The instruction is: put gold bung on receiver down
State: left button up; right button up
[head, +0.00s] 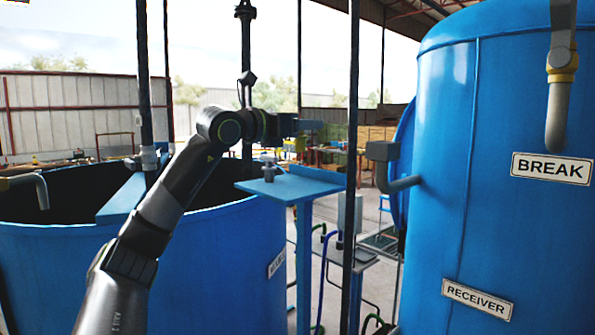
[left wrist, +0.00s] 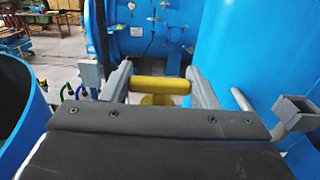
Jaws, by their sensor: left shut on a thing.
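My left gripper (head: 300,126) is held up in the air, left of the blue receiver tank (head: 450,180) and higher than the blue stand. In the left wrist view its two grey fingers (left wrist: 160,86) are shut on the gold bung (left wrist: 160,86), a yellow bar-like grip with a rounder yellow part below it. The bung is not clear in the head view. The receiver (left wrist: 235,60) stands to the right of the fingers, apart from the bung. A "RECEIVER" label (head: 477,298) is on the tank. My right gripper is not in view.
A blue stand (head: 305,187) with a small grey object (head: 268,170) on top is below the gripper. A bent grey pipe with a box end (head: 383,151) sticks out from the receiver. An open blue vat (head: 220,250) is at left. Dark posts (head: 352,200) rise nearby.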

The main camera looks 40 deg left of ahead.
aim_at(298, 140)
pick_arm(q)
jog(key=f, duration=0.3)
jog(key=shift+s+d+f, duration=0.1)
jog(key=shift+d+f, duration=0.1)
jog(key=shift+a+f, duration=0.2)
jog(key=shift+f, duration=0.45)
jog(key=shift+d+f, duration=0.15)
jog(key=shift+f, duration=1.4)
jog(key=shift+f+b, duration=0.15)
jog(key=shift+b, duration=0.3)
jog(key=o, duration=1)
